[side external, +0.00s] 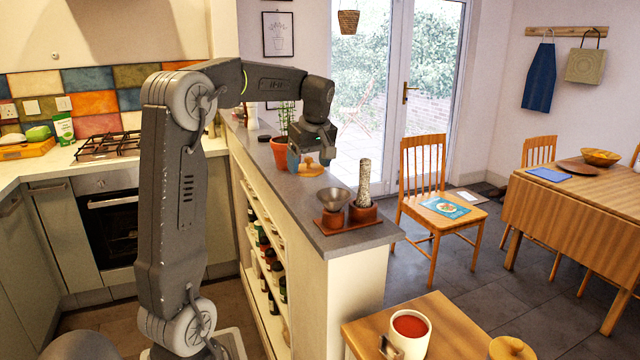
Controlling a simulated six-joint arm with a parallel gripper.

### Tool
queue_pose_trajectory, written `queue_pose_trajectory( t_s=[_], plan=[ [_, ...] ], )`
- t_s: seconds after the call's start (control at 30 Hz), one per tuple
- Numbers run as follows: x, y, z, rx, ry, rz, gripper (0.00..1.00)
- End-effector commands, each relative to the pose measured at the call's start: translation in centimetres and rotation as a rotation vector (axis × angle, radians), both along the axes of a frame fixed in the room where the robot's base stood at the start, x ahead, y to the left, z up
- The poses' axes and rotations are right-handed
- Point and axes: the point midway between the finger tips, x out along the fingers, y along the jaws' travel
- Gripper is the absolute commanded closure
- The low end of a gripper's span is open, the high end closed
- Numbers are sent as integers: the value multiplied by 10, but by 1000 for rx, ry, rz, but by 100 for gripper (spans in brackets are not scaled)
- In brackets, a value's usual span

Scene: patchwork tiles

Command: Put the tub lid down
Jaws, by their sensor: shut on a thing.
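My gripper (309,160) is at the far part of the grey ledge, pointing down. It is shut on a small tan, round, lid-like thing (311,171), which I take to be the tub lid. The lid is low over the ledge top, and I cannot tell whether it touches. The fingers hide part of it.
The grey ledge (345,240) holds a terracotta plant pot (280,152) left of my gripper. A white pot (410,333) and a knobbed wooden piece (510,349) are in front.

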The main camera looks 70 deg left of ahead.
Motion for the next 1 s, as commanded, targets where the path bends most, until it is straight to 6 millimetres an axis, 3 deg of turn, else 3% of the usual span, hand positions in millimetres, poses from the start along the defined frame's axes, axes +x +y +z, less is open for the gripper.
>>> queue_pose_trajectory(
  t_s=[0.2,0.53,0.97,1.0],
  plan=[
    [23,-9,-14,1,-1,-1,44],
    [24,-10,-52,-1,1,1,44],
    [23,-9,-58,0,-1,1,44],
    [24,-9,-58,0,-1,2,19]
  ],
)
